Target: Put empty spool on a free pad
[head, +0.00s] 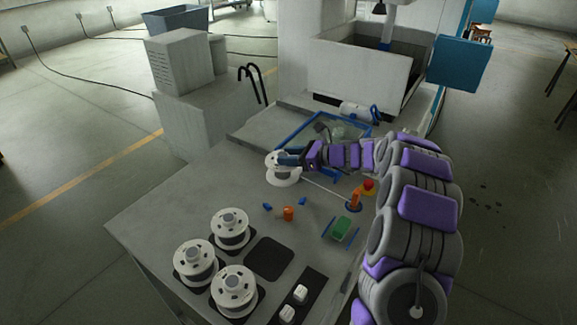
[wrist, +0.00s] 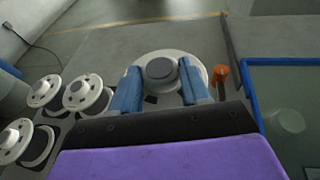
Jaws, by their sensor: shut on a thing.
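My gripper (head: 290,158) is shut on the hub of a pale spool (head: 283,175) near the middle of the bench. In the wrist view its blue fingers (wrist: 160,75) stand on both sides of the grey hub, with the spool's flange (wrist: 163,55) around them. I cannot tell whether the spool touches the bench. Three other pale spools, at left (head: 195,262), back (head: 230,228) and front (head: 234,290), stand on dark pads at the front left. A bare dark pad (head: 270,257) lies beside them on the right, with nothing on it.
A small orange piece (head: 288,213) stands between my gripper and the pads, with blue bits near it. A red-topped orange post (head: 356,198) and a green block (head: 341,229) are further right. A blue frame (head: 292,137) lies behind. A black strip with white rockers (head: 300,292) is in front.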

